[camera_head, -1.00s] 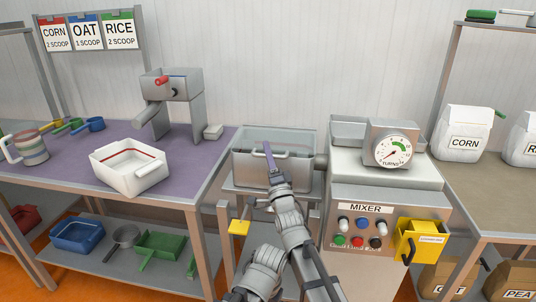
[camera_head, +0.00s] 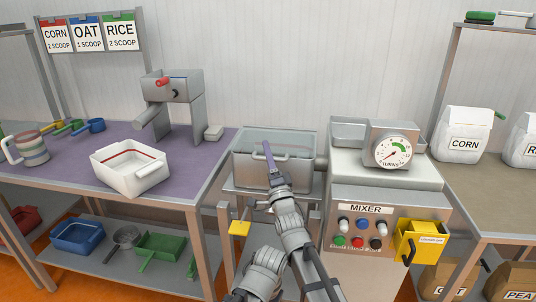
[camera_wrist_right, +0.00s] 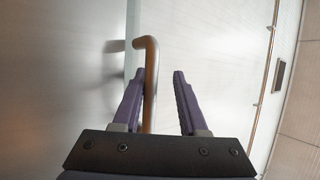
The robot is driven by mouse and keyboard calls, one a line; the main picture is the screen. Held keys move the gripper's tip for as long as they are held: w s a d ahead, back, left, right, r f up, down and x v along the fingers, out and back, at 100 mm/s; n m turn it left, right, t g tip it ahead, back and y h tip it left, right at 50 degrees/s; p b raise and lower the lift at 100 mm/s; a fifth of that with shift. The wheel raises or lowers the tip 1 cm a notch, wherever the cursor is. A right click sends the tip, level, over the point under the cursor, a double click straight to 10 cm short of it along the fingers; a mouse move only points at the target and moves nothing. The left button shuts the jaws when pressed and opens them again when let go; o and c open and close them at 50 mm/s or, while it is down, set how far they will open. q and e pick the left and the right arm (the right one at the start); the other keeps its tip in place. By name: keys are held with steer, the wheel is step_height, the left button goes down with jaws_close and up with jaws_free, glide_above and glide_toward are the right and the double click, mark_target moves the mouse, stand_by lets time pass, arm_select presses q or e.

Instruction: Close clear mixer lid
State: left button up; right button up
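The mixer's grey tub (camera_head: 247,172) stands left of the control cabinet. A clear lid (camera_head: 290,139) shows faintly at the tub's top; its exact angle is hard to tell. My right gripper (camera_head: 267,150) is at the tub's front, its purple fingers overlapping the tub and lid in the head view. In the right wrist view the gripper (camera_wrist_right: 158,78) is open. A bent brownish bar handle (camera_wrist_right: 151,70) runs between the fingers, close to the left one, and is not clamped. My left gripper is not in view.
The mixer cabinet (camera_head: 385,185) with its dial (camera_head: 392,152) and buttons stands right of the tub. A purple-topped table (camera_head: 195,162) with a white tray (camera_head: 130,180) is on the left. A yellow pedal-like block (camera_head: 239,228) hangs below the tub.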

steer(key=shift+s+a+f, duration=0.1)
steer(key=shift+s, duration=0.2)
